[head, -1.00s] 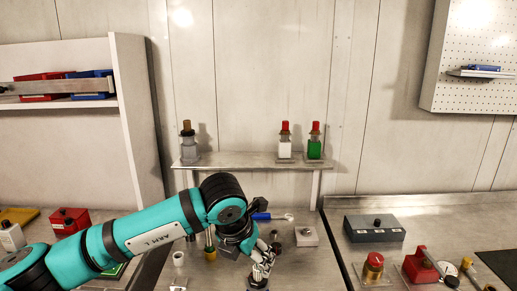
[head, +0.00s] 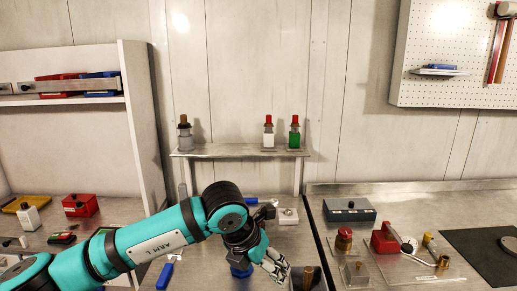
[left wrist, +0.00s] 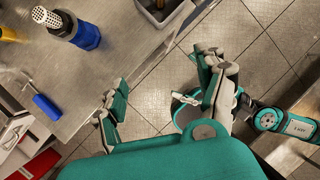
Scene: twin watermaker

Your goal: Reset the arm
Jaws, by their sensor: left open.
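My left arm (head: 150,243) is teal with black joints and reaches in from the left in the head view. Its gripper (head: 274,264) hangs over the front of the middle bench, with its fingers apart and nothing seen between them. In the left wrist view the two fingers of this gripper (left wrist: 160,95) are spread wide, with floor tiles and the bench edge behind the gap. Another teal arm part (left wrist: 285,122) shows at the right of the wrist view. I see no right gripper in the head view.
A blue cylinder with a perforated metal top (left wrist: 85,34) and a blue-handled tool (left wrist: 46,104) are on the bench near the gripper. An open box (head: 309,279) is right of it. A shelf (head: 240,153) with bottles stands behind. The right bench holds a grey box (head: 348,209).

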